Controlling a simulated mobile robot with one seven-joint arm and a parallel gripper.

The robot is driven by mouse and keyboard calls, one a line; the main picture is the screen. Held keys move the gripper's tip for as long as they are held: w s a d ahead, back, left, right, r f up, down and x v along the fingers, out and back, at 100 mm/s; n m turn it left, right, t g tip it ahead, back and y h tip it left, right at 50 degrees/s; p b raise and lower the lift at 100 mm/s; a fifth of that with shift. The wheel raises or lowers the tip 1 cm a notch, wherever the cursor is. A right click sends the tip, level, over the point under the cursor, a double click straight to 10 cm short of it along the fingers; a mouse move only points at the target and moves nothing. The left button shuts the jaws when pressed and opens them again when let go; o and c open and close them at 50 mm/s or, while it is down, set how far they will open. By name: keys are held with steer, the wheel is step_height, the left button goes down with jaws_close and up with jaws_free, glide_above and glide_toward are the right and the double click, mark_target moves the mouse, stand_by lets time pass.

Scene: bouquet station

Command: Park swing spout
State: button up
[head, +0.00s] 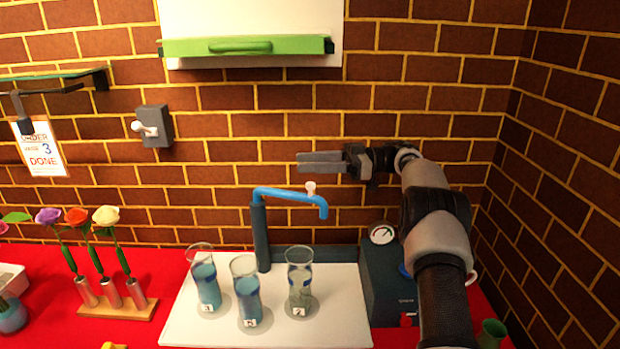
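The swing spout (293,194) is a blue tube on top of a dark upright post (260,236). It reaches to the right and bends down at its end, over the white tray near the rightmost vase. A small white knob (311,187) stands on the spout near its outer end. My gripper (300,162) is in the air above the spout, pointing left, apart from the knob. Its two fingers look close together side-on, and nothing shows held. Whether they are open or shut is unclear.
Three glass vases with bluish contents, the middle one (246,291) among them, stand on the white tray (190,325). A dark box with a gauge (381,233) is right of it. A flower rack (118,308) stands left. A green-handled hatch (245,47) and a wall switch (152,127) are above.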

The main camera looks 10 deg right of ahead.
steer(key=shift+r, duration=2)
